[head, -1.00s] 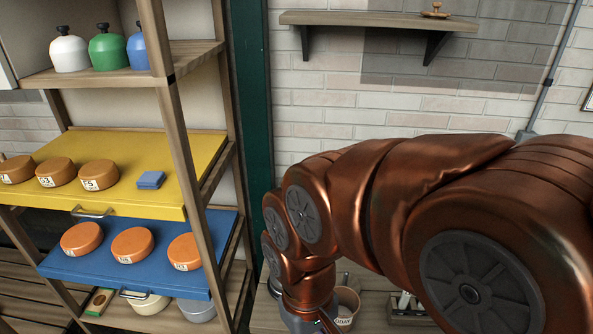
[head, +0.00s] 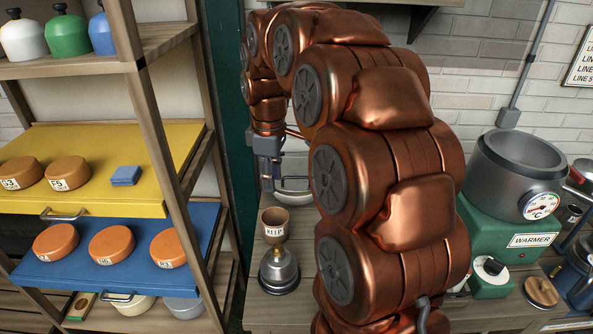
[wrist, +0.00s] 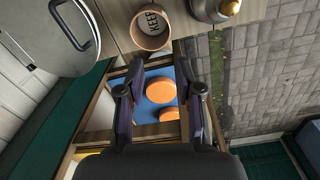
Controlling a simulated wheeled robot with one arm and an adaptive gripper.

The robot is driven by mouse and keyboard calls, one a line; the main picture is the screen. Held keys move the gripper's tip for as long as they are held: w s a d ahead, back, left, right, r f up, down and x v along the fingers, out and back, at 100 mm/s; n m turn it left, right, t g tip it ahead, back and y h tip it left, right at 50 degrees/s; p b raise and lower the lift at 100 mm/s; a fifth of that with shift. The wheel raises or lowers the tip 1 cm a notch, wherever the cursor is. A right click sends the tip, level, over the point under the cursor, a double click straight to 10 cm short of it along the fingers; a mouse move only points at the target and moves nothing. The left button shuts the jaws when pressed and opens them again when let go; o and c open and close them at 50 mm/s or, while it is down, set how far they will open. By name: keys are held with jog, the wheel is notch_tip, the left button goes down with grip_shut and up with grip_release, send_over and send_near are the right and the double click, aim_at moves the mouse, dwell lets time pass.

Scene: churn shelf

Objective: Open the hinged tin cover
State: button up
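A round grey lid (wrist: 50,35) with a dark rim and a curved handle or bar lies at the upper left of the wrist view; it appears to be the tin's cover and looks shut. A pale round vessel (head: 294,186) shows partly behind my arm in the head view; I cannot tell if it is the same tin. My gripper (wrist: 176,75) is open and empty, its two dark fingers well apart. In the head view my gripper (head: 267,178) points down above the bench, beside the pale vessel and touching nothing that I can see.
A brown cup marked KEEP (head: 274,224) and a metal bell-shaped thing (head: 279,268) stand on the bench below my gripper. A shelf rack with a yellow board (head: 100,190) and a blue board (head: 85,277) stands left. A green warmer (head: 510,233) with a grey pot stands right.

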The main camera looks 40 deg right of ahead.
jog(key=w+d+f+n, duration=0.1)
jog(key=w+d, duration=0.3)
jog(key=d, duration=0.2)
jog(key=w+d+n, duration=0.2)
jog(key=w+d, duration=0.2)
jog(key=d, duration=0.2)
jog(key=shift+t+h, duration=0.4)
jog(key=shift+w+d+f+p, duration=0.15)
jog(key=shift+f+p, duration=0.1)
jog(key=shift+f, duration=1)
jog(key=shift+s+d+f+p, duration=0.1)
jog(key=shift+d+f+p, duration=0.1)
jog(key=shift+f, duration=1.1)
jog(key=shift+w+d+f+p, duration=0.1)
jog(key=shift+f+p, duration=0.15)
jog(key=shift+f, duration=1)
grip_shut()
jog(key=c, duration=0.7)
grip_release()
jog(key=o, duration=0.7)
jog(key=shift+r, duration=0.1)
